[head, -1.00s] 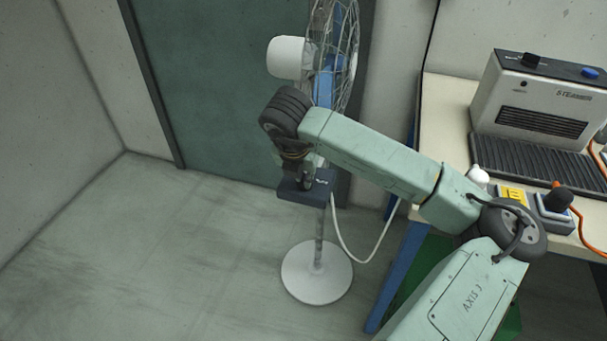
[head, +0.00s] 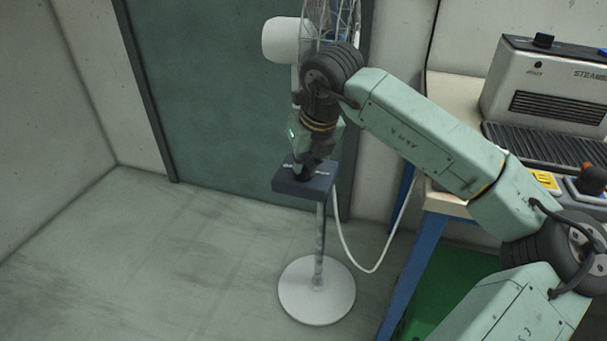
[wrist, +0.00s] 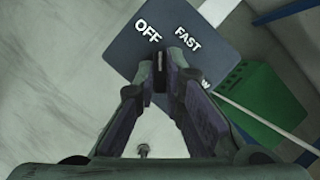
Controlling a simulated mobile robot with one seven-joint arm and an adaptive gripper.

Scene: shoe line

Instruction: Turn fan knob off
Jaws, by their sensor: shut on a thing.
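The fan's dark blue control box (head: 288,187) sits on the fan's pole, and its top shows in the wrist view (wrist: 208,55). Its labels read OFF and FAST; a third label is mostly hidden behind a finger. My gripper (head: 304,174) points down onto the box top. In the wrist view, my gripper (wrist: 161,74) has its fingertips closed on the small dark fan knob (wrist: 160,70), below and between OFF and FAST. The fingers cover most of the knob, so its exact setting is hard to tell. The fan's white motor housing (head: 285,40) is above; my arm hides part of the fan.
The fan's round white base (head: 317,290) stands on the floor. A white cable (head: 385,250) loops from the box towards the bench (head: 452,90) at the right. The bench holds a steamer (head: 550,85). A green door (head: 210,90) is behind; the floor at left is clear.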

